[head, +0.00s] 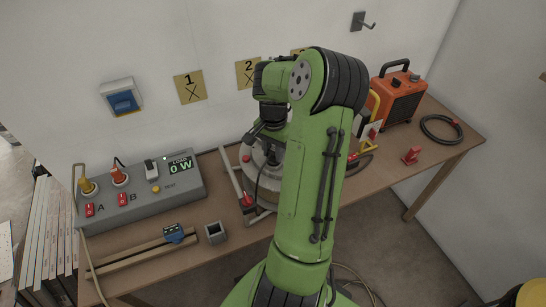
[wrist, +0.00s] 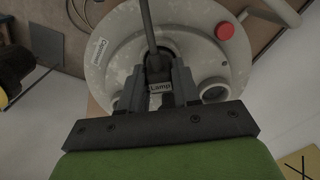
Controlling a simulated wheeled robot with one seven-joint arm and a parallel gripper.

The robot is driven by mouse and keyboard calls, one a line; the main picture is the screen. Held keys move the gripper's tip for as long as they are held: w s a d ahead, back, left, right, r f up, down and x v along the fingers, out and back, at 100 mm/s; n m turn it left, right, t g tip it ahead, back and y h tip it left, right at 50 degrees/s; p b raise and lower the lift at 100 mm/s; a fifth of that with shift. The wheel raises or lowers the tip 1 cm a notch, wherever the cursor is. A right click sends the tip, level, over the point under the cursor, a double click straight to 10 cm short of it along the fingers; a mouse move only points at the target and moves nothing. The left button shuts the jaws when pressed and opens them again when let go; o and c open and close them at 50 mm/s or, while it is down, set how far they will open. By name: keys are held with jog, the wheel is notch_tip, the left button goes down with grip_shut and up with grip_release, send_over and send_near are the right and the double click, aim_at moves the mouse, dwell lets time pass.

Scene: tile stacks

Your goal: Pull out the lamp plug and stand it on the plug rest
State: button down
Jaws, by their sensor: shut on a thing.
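My gripper (wrist: 160,78) is shut on the lamp plug (wrist: 160,87), a dark plug with a white "Lamp" label. Its dark cable runs up between the fingers in the wrist view. The plug is over a round grey reel (wrist: 110,70) with a red button and sockets on either side. I cannot tell whether the plug is still seated in a socket. In the head view the reel (head: 262,176) is partly hidden behind my arm, and the plug is not clear. A small grey open-topped square block (head: 215,232) on the bench may be the plug rest.
A grey panel (head: 150,188) with plugs, red switches and a "LOAD 0 W" display stands left. A rail with a blue block (head: 174,233) lies in front of it. An orange machine (head: 398,97), a black cable coil (head: 440,129) and a red item (head: 411,155) are right.

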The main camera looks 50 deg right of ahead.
jog(key=shift+r+p, duration=0.9)
jog(key=shift+r, duration=0.25)
dwell(0.4)
jog(key=shift+r+p, duration=1.5)
jog(key=shift+r, duration=0.4)
jog(key=shift+r, duration=0.1)
notch_tip(320, 180, up, 3)
jog(key=shift+p, duration=1.25)
